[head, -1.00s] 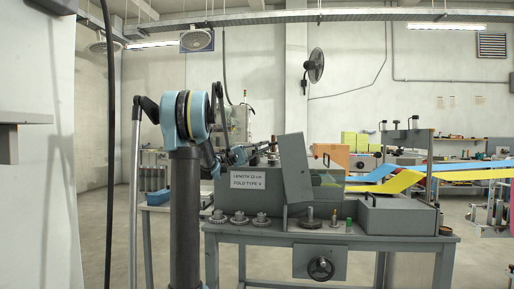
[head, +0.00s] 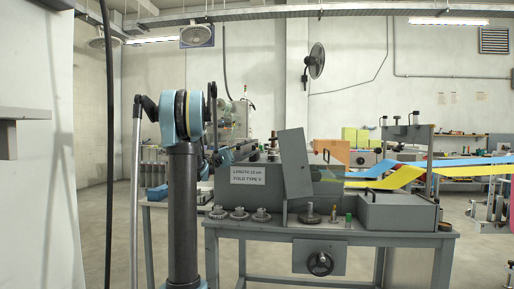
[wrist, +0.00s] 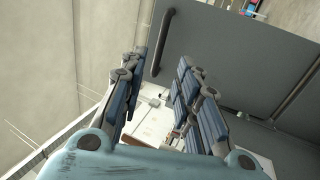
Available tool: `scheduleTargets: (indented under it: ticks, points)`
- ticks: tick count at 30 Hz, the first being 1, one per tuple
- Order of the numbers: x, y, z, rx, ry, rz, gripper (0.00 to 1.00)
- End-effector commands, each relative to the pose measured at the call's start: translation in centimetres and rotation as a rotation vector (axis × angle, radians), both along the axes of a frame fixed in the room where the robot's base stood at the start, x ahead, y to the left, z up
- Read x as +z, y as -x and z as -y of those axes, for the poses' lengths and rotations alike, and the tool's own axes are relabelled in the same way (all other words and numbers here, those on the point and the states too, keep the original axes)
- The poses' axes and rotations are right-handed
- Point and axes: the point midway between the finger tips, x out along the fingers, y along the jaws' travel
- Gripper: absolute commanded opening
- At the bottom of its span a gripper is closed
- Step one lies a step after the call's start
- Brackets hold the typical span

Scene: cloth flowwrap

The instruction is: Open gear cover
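A grey machine (head: 335,187) stands on a bench, with a sign reading fold type on its front. A flat grey panel (head: 295,163) stands up from it, slightly tilted. A low grey box-like cover (head: 397,212) with a small handle sits at the machine's right. In the wrist view a large dark grey panel (wrist: 235,60) fills the upper right, with a dark bar handle (wrist: 162,42). I cannot tell which cover this panel is. My gripper (wrist: 165,70) has its fingers spread apart, with the handle beyond and between their tips, not gripped.
Several loose gears (head: 239,214) lie along the bench's front edge, with a green-capped bottle (head: 348,220) further right. A handwheel (head: 320,263) sticks out below. Blue and yellow webs (head: 400,178) run off to the right. The floor at right is mostly clear.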

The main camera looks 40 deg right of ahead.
Motion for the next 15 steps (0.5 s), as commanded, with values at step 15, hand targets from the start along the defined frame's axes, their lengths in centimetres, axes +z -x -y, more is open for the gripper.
scheduleTargets:
  ticks: [15]
  points:
    - [-2.2, -3.6, -3.8, -0.001, 0.001, 0.0, 0.3]
